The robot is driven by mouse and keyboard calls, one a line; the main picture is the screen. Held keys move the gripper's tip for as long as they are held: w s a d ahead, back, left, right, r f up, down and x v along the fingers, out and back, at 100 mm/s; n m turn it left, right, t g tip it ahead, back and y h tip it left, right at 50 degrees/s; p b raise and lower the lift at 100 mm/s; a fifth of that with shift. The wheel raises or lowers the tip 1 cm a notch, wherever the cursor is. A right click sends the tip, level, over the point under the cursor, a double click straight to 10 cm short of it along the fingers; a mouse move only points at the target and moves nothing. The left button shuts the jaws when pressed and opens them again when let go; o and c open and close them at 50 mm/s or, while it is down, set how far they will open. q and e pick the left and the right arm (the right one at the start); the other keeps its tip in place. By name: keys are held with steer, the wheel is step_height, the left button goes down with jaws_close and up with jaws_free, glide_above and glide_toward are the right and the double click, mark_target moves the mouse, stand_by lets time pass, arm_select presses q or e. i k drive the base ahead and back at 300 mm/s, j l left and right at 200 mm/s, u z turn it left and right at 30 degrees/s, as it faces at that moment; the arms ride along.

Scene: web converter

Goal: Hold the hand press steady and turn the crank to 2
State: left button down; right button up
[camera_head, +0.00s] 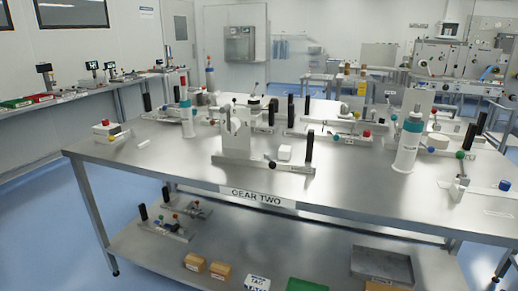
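On the near middle of the steel table (350,185), a grey device (237,132) with an upright plate and a round white part stands on a long flat base (250,162). It looks like the hand press, but I cannot be sure. An upright black handle (310,147) rises at the base's right end, perhaps the crank. A dark ball knob (272,165) and a small white block (285,153) are at its front. Any numbers are too small to read. Neither of my grippers is in view, and nothing is seen holding the device.
A white bottle with a teal top (407,142) stands to the right; a smaller one (187,120) stands to the left. Similar small devices with black handles crowd the table's back. The front edge carries a "GEAR TWO" label (257,198). The front table strip is mostly clear.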

mark_target(232, 125)
steer(key=i+j+z, duration=0.4)
steer(key=i, duration=0.45)
steer(key=i+j+z, duration=0.35)
steer(key=i+j, duration=0.4)
steer(key=k, duration=0.4)
steer(key=i+j, duration=0.1)
steer(key=i, duration=0.25)
